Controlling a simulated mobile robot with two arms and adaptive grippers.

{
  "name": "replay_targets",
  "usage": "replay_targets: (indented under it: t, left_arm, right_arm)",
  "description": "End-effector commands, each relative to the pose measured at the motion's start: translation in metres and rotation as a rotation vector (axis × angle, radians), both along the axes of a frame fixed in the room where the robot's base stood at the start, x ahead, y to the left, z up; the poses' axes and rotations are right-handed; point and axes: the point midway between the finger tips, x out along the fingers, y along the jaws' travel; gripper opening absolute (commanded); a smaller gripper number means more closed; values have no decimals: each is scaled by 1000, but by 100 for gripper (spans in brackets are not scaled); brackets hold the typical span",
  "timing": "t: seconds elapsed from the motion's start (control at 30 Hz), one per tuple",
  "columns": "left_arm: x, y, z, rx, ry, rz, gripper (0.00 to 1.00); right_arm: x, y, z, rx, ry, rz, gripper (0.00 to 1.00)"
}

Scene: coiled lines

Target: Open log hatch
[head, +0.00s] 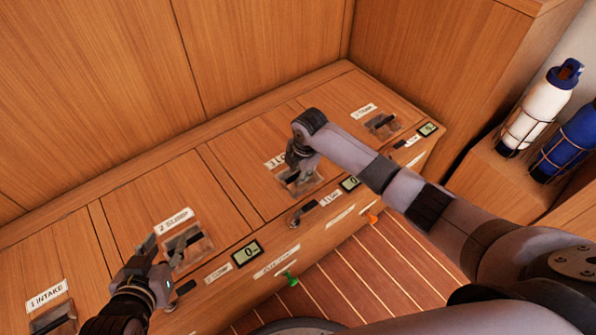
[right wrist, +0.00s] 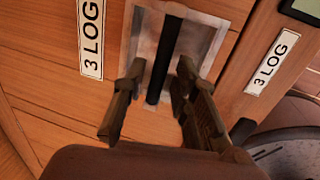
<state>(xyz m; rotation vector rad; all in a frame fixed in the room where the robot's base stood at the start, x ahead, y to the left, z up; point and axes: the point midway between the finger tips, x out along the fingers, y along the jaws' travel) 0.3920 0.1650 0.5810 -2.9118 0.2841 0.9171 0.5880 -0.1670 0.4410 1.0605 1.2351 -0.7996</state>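The log hatch (head: 238,172) is a flat wooden panel in the bench top, and it looks closed. Its recessed pull is partly hidden by my right gripper (head: 298,168) in the head view. In the right wrist view, a black bar (right wrist: 166,52) crosses the pale recess (right wrist: 206,40) beside a "3 LOG" label (right wrist: 91,38). My right gripper (right wrist: 160,75) is open there, one finger on each side of the bar, with gaps showing. My left gripper (head: 155,258) is beside the sump hatch's pull (head: 185,247); its finger opening is unclear.
A black lever (head: 303,215) and a small display (head: 350,184) are on the bench's front edge. Intake (head: 50,318) and another hatch pull (head: 382,124) lie at either end. A green tag (head: 291,280) hangs in front. White (head: 548,105) and blue (head: 572,140) bottles stand at right.

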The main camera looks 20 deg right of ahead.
Motion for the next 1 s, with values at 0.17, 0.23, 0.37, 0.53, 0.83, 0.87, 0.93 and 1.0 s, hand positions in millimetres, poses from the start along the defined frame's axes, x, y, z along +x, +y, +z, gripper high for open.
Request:
replay_targets:
  t: [0.17, 0.23, 0.37, 0.53, 0.83, 0.87, 0.93, 1.0]
  left_arm:
    - [0, 0, 0, 0, 1, 0, 40]
    - [0, 0, 0, 0, 1, 0, 40]
    - [0, 0, 0, 1, 1, 1, 40]
    - [0, 0, 0, 1, 2, 1, 40]
    - [0, 0, 0, 0, 2, 1, 40]
    - [0, 0, 0, 0, 2, 1, 40]
    - [0, 0, 0, 0, 2, 1, 40]
    - [0, 0, 0, 0, 3, 1, 40]
  right_arm:
    - [0, 0, 0, 0, 0, 0, 12]
    - [0, 0, 0, 0, 0, 0, 8]
    - [0, 0, 0, 0, 0, 0, 0]
    - [0, 0, 0, 0, 1, 0, 0]
    - [0, 0, 0, 0, 1, 0, 0]
    - [0, 0, 0, 0, 1, 0, 0]
    - [0, 0, 0, 0, 1, 0, 0]
    - [0, 0, 0, 0, 1, 0, 0]
